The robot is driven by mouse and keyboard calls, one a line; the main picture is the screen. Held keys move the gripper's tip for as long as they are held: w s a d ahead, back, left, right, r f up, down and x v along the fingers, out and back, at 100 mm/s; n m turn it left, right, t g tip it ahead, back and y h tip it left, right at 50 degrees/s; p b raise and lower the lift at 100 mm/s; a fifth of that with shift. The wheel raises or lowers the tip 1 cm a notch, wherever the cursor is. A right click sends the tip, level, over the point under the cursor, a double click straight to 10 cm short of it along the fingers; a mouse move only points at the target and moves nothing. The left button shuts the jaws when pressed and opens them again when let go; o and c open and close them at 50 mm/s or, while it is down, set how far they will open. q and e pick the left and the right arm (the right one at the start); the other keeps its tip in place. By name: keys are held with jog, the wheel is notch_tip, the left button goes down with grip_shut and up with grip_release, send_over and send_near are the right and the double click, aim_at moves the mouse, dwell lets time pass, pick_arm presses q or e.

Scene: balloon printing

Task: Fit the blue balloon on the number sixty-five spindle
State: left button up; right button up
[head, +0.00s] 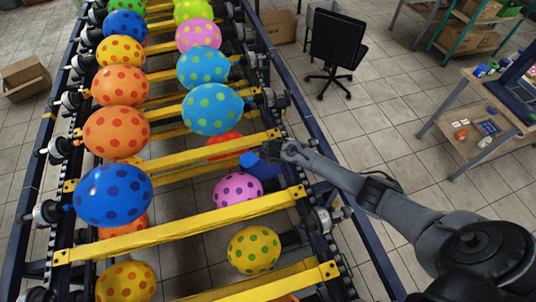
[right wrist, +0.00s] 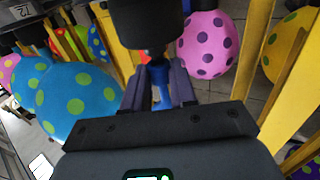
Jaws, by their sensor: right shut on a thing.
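A small, limp-looking blue balloon (head: 262,168) hangs at the right side of the conveyor, between a light-blue balloon and a pink one. My right gripper (head: 272,152) is shut on the blue balloon near its upper end. In the right wrist view a strip of blue balloon (right wrist: 160,94) shows between the fingers of the gripper (right wrist: 160,82). A dark cylinder (right wrist: 146,25) stands just beyond the fingertips there. I cannot read number sixty-five on any spindle, nor tell whether the balloon touches the cylinder. My left gripper is not in view.
Yellow crossbars (head: 185,232) span the conveyor between dark side rails. Inflated balloons sit close by: light blue (head: 212,109), pink (head: 238,189), yellow (head: 253,249) and dark blue (head: 113,195). A black chair (head: 337,42) and a shelf table (head: 480,120) stand to the right.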

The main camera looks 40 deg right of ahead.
jog(key=shift+s+d, duration=0.15)
jog(key=shift+d, duration=0.15)
jog(key=shift+s+d, duration=0.15)
jog(key=shift+d, duration=0.15)
dwell(0.4)
jog(key=o, duration=0.9)
jog(key=p+v, duration=0.9)
jog(key=p, duration=0.2)
